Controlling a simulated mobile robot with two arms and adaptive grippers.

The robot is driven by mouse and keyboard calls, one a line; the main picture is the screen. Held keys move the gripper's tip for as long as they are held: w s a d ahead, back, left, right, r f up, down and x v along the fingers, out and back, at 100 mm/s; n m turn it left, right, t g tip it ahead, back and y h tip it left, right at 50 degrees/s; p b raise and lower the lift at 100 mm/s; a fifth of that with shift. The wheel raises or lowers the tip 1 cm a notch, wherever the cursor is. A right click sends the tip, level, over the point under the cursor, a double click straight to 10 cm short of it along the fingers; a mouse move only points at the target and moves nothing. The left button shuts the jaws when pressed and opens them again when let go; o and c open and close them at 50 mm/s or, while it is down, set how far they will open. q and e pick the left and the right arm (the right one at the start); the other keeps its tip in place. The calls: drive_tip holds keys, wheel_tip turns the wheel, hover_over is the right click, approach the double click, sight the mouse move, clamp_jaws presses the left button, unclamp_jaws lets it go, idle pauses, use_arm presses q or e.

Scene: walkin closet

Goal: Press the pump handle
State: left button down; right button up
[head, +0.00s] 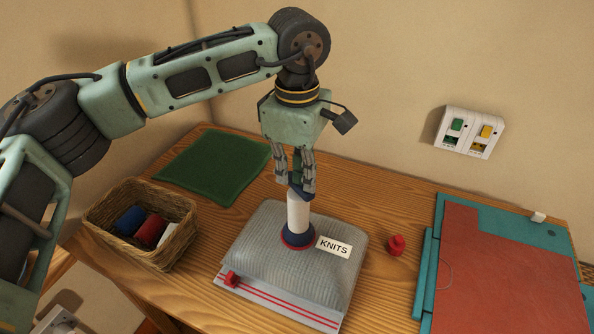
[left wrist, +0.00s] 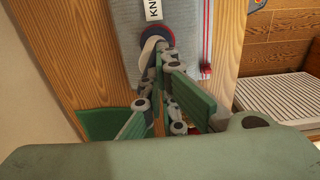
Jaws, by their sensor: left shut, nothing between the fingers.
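A white pump cylinder with a dark blue top (head: 298,212) stands upright on a blue and red base on a grey vacuum bag (head: 262,240) labelled KNITS. My left gripper (head: 299,190) points down over the pump, its fingertips at the blue handle. It is shut with nothing held. I cannot tell how firmly it touches the handle. In the left wrist view the fingers (left wrist: 163,62) cover most of the pump, and part of the white cylinder (left wrist: 150,48) shows beside them. My right gripper is out of view.
A wicker basket (head: 183,203) with rolled items stands left of the bag. A green mat (head: 215,165) lies behind it. A small red cap (head: 396,245) and a teal and red board (head: 505,275) are to the right. A wall switch panel (head: 469,132) is above.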

use_arm(q)
drive_tip(key=shift+r, duration=0.15)
wheel_tip(320, 180, up, 12)
idle(0.6)
idle(1.4)
